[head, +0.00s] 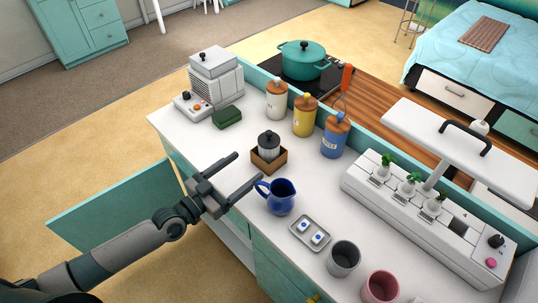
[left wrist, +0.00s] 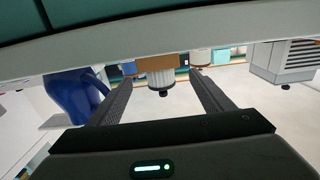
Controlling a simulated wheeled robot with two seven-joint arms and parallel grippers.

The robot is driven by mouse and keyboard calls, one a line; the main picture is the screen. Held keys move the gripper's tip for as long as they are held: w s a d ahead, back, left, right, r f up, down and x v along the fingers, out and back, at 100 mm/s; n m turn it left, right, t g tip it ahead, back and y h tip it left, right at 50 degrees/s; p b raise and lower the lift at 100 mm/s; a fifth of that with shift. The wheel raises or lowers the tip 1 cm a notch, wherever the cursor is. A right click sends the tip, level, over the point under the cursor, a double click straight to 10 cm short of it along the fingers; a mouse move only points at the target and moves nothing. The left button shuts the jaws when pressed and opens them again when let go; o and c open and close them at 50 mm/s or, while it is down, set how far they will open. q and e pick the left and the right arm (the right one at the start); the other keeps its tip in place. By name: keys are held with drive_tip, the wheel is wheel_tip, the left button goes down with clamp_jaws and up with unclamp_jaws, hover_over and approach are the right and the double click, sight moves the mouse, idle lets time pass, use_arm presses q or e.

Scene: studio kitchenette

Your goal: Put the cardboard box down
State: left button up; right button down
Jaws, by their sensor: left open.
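The cardboard box (head: 268,166) is a small open brown box standing on the white counter, with a grey jar with a black lid (head: 268,146) in it. My left gripper (head: 247,167) is open and empty, its fingers pointing towards the box from the left, apart from it. In the left wrist view, which looks upside down, the box (left wrist: 150,61) and the jar (left wrist: 160,79) show between the open fingers, beyond the tips. My right gripper is not in view.
A blue pitcher (head: 281,198) stands close to my left fingers. A small tray (head: 301,244), a grey cup (head: 343,258) and a pink cup (head: 381,286) are nearer. Canisters (head: 304,116) line the back. A teal door (head: 115,205) stands open beneath my arm.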

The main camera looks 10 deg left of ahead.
sight(259, 159)
use_arm(q)
drive_tip(key=shift+x, duration=1.45)
drive_tip(key=shift+w+d+f+p, duration=0.1)
drive_tip(key=shift+w+d+p, duration=0.2)
drive_tip(key=shift+w+p, duration=0.15)
drive_tip(key=shift+f+p+x, duration=0.2)
drive_tip(key=shift+p+x, duration=0.05)
drive_tip(key=shift+x, duration=0.8)
drive_tip(key=shift+f+p+x, duration=0.15)
drive_tip(key=shift+p+x, duration=0.1)
drive_tip(key=shift+x, duration=0.75)
drive_tip(key=c, duration=0.9)
drive_tip(key=shift+r, duration=0.15)
